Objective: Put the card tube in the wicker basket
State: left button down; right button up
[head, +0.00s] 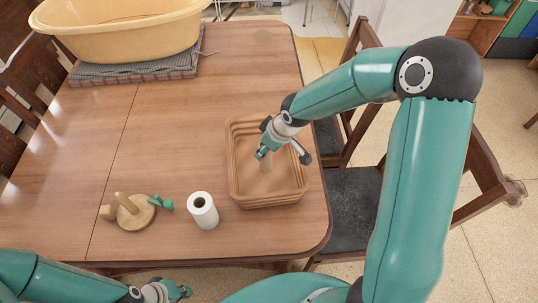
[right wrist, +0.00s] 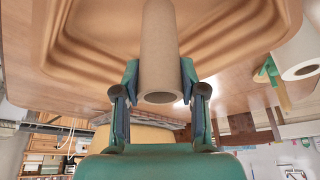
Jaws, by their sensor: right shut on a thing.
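The card tube (right wrist: 160,45) is a plain tan cylinder between the fingers of my right gripper (right wrist: 160,82) in the right wrist view. The wicker basket (head: 279,201) stands near the right edge of the table. In the head view my right gripper (head: 262,153) is over the inside of the basket, shut on the tube (head: 267,165), which is largely hidden by the gripper. I cannot tell whether the tube touches the basket floor. My left gripper (head: 176,292) is low at the bottom edge, away from the basket; its finger gap is unclear.
A white paper roll (head: 203,211) stands left of the basket. A round wooden stand with a post (head: 134,213) and a small green thing (head: 166,203) are further left. A yellow tub (head: 122,31) sits on a folded cloth at the back. The table's middle is clear.

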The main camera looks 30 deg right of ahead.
jog(key=shift+f+b, duration=0.5)
jog(key=shift+f, duration=1.85)
jog(key=o, duration=1.1)
jog(key=shift+c, duration=0.2)
jog(key=v, duration=1.2)
jog(key=shift+w, duration=0.1)
